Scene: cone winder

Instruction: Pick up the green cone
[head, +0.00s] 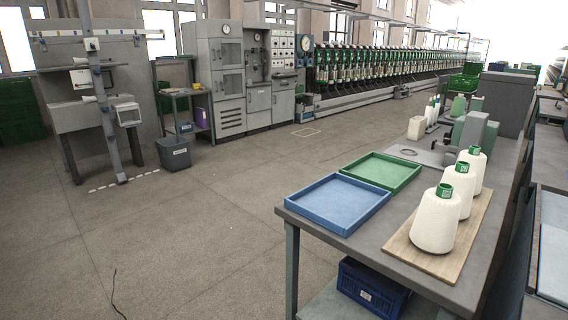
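Three white yarn packages wound on green cones stand upright in a row on a wooden board (410,247) at the right of the table. The nearest green cone (444,191) shows only its top above its white yarn. The middle green cone (462,168) and the farthest green cone (474,150) also show only their tops. The nearer packages partly cover those behind. Neither of my grippers is in view.
A blue tray (336,204) and a green tray (381,171), both empty, lie on the grey table (408,202) left of the board. Grey winding equipment (472,131) stands behind the cones. A blue crate (373,288) sits below. Floor at left is open.

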